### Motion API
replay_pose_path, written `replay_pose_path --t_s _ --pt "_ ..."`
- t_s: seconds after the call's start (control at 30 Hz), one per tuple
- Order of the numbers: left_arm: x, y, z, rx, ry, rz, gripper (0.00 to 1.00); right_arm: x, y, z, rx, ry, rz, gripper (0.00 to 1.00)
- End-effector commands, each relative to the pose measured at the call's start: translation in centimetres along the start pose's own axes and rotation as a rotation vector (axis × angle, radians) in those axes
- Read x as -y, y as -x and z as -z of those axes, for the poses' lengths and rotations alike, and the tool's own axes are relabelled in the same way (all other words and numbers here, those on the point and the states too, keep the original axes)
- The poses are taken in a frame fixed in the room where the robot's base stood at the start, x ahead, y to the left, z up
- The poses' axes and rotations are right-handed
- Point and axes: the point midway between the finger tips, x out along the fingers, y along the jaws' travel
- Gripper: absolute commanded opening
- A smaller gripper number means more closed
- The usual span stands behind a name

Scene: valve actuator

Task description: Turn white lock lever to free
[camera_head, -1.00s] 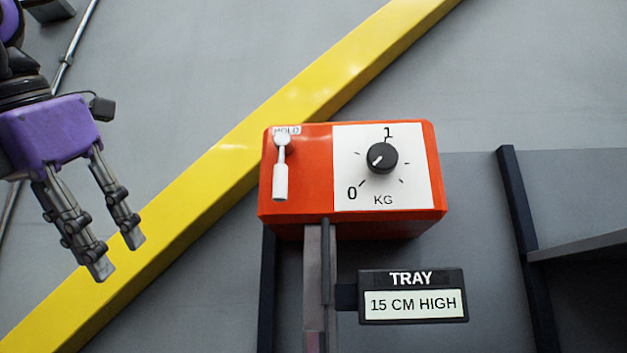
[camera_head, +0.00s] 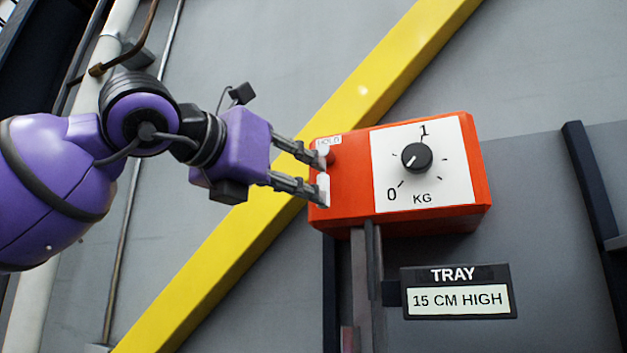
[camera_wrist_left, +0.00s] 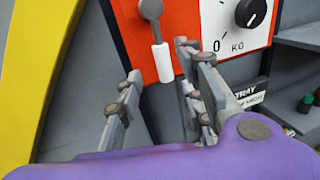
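The white lock lever (camera_head: 324,186) hangs down from its round pivot on the left of the orange box (camera_head: 345,190), under a label that reads HOLD. My left gripper (camera_head: 321,177) reaches in from the left, its fingertips at the lever in the head view and partly covering it. In the left wrist view the white handle (camera_wrist_left: 162,63) points down, and the open fingers (camera_wrist_left: 158,62) stand on either side of it with a gap. I cannot tell whether either finger touches it. My right gripper is not in view.
A black dial (camera_head: 417,157) on a white KG panel sits right of the lever. A TRAY sign (camera_head: 459,292) reading 15 CM HIGH is below the box. A yellow diagonal beam (camera_head: 215,265) runs behind my gripper. Pipes stand at the left.

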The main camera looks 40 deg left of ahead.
Motion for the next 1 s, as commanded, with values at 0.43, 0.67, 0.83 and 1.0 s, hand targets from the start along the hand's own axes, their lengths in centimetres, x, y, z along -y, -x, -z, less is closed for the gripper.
replay_pose_path --t_s 0.43,0.67,0.83,1.0 --pt "0.0 -3.8 0.0 -0.001 -0.001 -0.001 0.35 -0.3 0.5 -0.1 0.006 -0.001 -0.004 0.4" --pt "0.0 -3.8 0.1 -0.001 -0.001 0.0 0.35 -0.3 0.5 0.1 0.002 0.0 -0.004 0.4" --pt "0.0 -3.8 0.1 -0.001 -0.001 0.0 0.13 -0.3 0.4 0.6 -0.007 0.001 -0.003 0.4" --pt "0.0 -3.8 0.1 -0.002 -0.001 0.0 0.0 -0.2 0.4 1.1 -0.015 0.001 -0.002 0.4"
